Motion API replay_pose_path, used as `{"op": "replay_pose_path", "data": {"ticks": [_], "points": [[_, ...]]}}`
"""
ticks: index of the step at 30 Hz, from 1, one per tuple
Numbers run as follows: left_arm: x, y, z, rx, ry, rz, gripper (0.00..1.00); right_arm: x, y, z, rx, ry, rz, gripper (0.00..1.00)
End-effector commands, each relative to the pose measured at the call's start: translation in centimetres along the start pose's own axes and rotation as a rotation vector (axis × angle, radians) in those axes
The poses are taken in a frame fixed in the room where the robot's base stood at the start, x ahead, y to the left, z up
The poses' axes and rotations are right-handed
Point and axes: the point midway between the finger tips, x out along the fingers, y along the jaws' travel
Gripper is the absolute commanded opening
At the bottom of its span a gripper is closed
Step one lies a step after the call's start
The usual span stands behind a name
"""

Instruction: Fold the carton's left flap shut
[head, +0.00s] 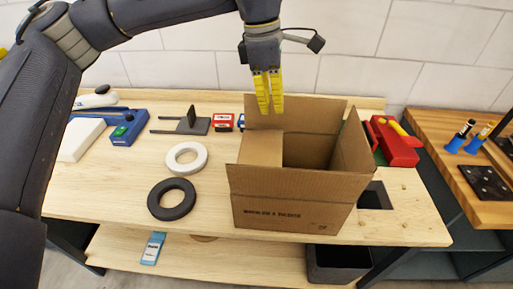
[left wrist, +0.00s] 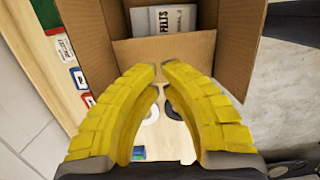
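The brown carton (head: 290,215) stands on the wooden bench with its top partly open. Its left flap (head: 260,148) leans inward over the left part of the opening and looks close to level; it also shows in the left wrist view (left wrist: 165,49). The back and right flaps stand up, and the front flap hangs outward. My left gripper (head: 270,111) points down above the left flap, in front of the back flap. Its yellow fingertips (left wrist: 160,68) are nearly together with nothing between them. Whether they touch the flap is unclear. My right gripper is out of view.
A white ring (head: 187,149) and a black ring (head: 154,199) lie left of the carton. Small red and blue boxes (head: 223,122) stand behind. A red case (head: 395,146) is at right. A grey packet marked FELTS (left wrist: 163,20) lies inside the carton.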

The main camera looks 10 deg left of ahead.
Motion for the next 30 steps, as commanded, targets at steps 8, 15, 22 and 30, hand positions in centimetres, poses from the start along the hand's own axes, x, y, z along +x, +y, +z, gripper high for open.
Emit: {"op": "replay_pose_path", "data": {"ticks": [8,15,22,30], "points": [[1.8,-0.1,-0.8,0.001,0.039,0.000,0.00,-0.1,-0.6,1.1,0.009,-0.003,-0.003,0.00],[5.9,-0.2,-0.9,0.001,0.037,-0.001,0.00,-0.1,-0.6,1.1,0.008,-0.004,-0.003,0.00],[9.8,-0.2,-1.0,0.000,0.036,-0.001,0.00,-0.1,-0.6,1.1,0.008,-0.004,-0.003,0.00],[12.9,-0.1,-1.1,0.000,0.035,0.000,0.00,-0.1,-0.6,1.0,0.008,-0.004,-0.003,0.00]]}}
